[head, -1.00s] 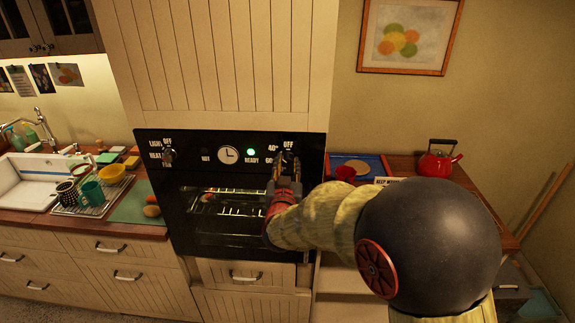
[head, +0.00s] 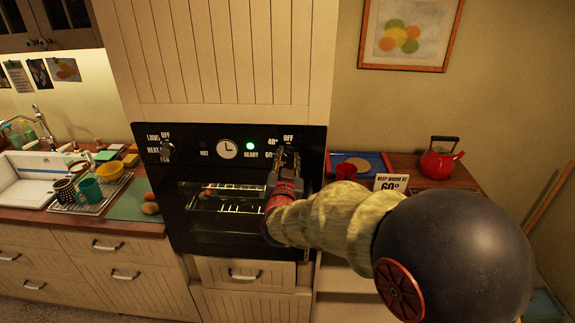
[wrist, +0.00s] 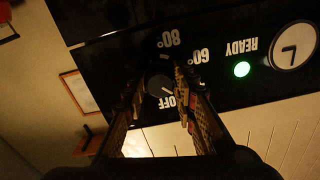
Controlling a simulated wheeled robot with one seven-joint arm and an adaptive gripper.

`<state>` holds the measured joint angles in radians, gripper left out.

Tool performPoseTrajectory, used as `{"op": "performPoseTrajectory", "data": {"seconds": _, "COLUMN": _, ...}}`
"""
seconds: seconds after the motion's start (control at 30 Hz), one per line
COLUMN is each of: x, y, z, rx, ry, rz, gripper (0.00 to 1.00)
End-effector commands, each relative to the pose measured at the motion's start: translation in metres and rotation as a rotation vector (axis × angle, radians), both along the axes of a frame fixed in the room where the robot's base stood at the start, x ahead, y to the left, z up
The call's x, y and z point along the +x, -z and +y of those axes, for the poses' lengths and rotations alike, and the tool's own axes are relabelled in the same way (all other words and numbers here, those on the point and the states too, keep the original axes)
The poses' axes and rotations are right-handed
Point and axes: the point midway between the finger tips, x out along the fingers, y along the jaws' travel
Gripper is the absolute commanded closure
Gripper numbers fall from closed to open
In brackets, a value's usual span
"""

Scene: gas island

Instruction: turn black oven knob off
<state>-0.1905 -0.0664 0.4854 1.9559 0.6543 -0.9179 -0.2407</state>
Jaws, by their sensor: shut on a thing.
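The black oven knob (wrist: 158,84) sits on the black oven panel beside the white OFF, 60 and 80 marks, which appear upside down in the wrist view. My gripper (wrist: 158,92) has one finger on each side of the knob and is shut on it. In the head view my gripper (head: 287,155) is at the right end of the oven panel (head: 205,138), below the OFF label, and hides most of this knob. I cannot tell clearly which mark the knob points to.
A second knob (head: 167,150) is at the panel's left end. The clock (head: 228,149) and a lit green READY light (head: 250,146) lie between. A KEEP WARM AT 60° sign (head: 392,182), red cup (head: 346,171) and red kettle (head: 440,160) stand on the right counter.

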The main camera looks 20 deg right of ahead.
Motion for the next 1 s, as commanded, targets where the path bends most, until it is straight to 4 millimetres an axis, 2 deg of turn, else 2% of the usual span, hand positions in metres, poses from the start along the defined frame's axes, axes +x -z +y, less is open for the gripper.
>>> {"op": "performPoseTrajectory", "data": {"seconds": 0.13, "x": -0.0003, "y": 0.0056, "z": 0.0002, "rx": 0.126, "ry": 0.000, "rz": -0.044, "gripper": 0.98}}
{"op": "performPoseTrajectory", "data": {"seconds": 0.6, "x": 0.0000, "y": 0.0042, "z": 0.0010, "rx": 0.525, "ry": -0.001, "rz": -0.172, "gripper": 0.98}}
{"op": "performPoseTrajectory", "data": {"seconds": 1.0, "x": 0.0002, "y": 0.0018, "z": 0.0012, "rx": 0.713, "ry": 0.000, "rz": -0.230, "gripper": 0.98}}
